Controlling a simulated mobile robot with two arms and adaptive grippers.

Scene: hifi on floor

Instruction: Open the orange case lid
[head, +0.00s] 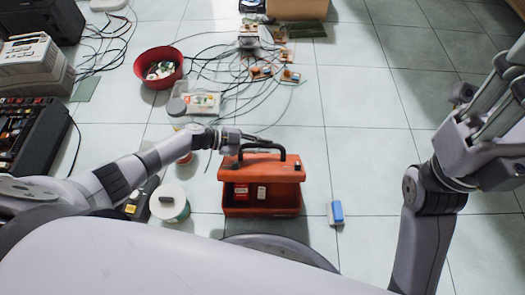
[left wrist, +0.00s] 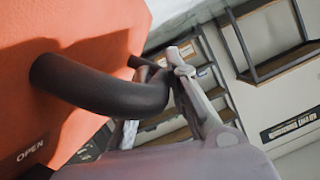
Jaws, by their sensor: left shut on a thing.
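The orange case (head: 261,211) stands on the tiled floor in the middle of the head view. Its lid (head: 259,172) is raised, and the front is open onto a dark inside with a red item (head: 241,191) and a pale item (head: 262,193). My left gripper (head: 243,141) is shut on the black handle (head: 282,151) at the top of the lid. In the left wrist view the handle (left wrist: 105,88) curves out of the orange lid (left wrist: 75,40), marked "OPEN", into the fingers (left wrist: 175,75). My right gripper (head: 497,105) is raised at the right, away from the case; its fingertips are unclear.
A blue and white block (head: 336,212) lies right of the case. A white spool (head: 168,203) stands to the left. Cables (head: 232,75), a clear box (head: 203,102) and a red bowl (head: 159,67) lie beyond. Floor right of the case is mostly clear.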

